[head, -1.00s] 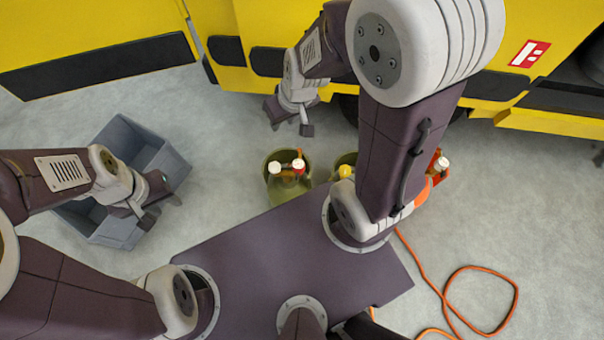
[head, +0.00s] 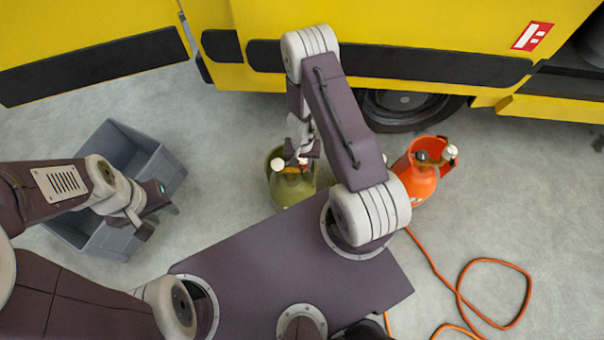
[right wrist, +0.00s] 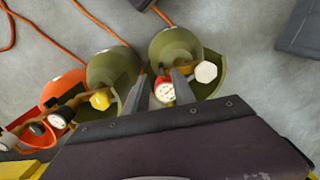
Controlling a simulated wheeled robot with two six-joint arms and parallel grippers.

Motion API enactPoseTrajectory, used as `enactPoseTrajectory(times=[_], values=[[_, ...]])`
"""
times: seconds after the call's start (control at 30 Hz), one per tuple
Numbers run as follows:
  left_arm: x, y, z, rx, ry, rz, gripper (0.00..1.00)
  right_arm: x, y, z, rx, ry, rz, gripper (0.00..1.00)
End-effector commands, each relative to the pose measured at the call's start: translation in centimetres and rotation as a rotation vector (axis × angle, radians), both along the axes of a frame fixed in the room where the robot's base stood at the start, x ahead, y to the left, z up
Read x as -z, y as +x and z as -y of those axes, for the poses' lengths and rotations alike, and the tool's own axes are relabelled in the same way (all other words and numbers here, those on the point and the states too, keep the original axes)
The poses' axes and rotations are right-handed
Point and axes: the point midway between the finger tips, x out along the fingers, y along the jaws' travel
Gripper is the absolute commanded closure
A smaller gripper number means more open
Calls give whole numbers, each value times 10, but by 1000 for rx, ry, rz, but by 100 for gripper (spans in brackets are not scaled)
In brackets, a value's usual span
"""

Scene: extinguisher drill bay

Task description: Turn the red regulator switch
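The red regulator switch (right wrist: 165,89), with a white dial face, is on a green gas cylinder (head: 281,188) beside a white hexagonal knob (right wrist: 206,72). The cylinder also shows in the right wrist view (right wrist: 176,46). My right gripper (right wrist: 161,93) is open, one finger on each side of the red switch; contact is not clear. In the head view my right gripper (head: 302,157) is over this cylinder's top and partly hides the switch. My left gripper (head: 161,216) is open and empty, above the grey crate's right side.
A second green cylinder with a yellow knob (right wrist: 100,99) stands beside the first, mostly hidden in the head view by my arm. An orange cylinder (head: 414,185) stands further right. A grey crate (head: 165,175), an orange hose (head: 462,290) and a yellow vehicle (head: 420,25) surround them.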

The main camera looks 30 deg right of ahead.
Motion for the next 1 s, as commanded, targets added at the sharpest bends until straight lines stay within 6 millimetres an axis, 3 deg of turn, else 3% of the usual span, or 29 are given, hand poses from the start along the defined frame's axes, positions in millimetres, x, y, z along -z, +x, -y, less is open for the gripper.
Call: enactPoseTrajectory(times=[0.03,0.1,0.3,0.47,0.77,0.9,1.0], values=[[19,0,0,0,0,0,64,19,0,0,0,1,-1,69],[35,0,0,0,0,0,64,35,0,0,0,1,-1,69],[70,0,0,0,0,-1,64,70,0,-1,-1,0,0,69],[82,0,0,0,0,-1,64,82,0,0,-3,1,1,69],[82,0,0,0,0,-1,64,81,0,-1,-2,1,1,69],[82,0,0,0,0,-1,64,81,0,-1,-2,1,1,100],[82,0,0,0,0,-1,64,81,0,-1,-2,1,1,100]])
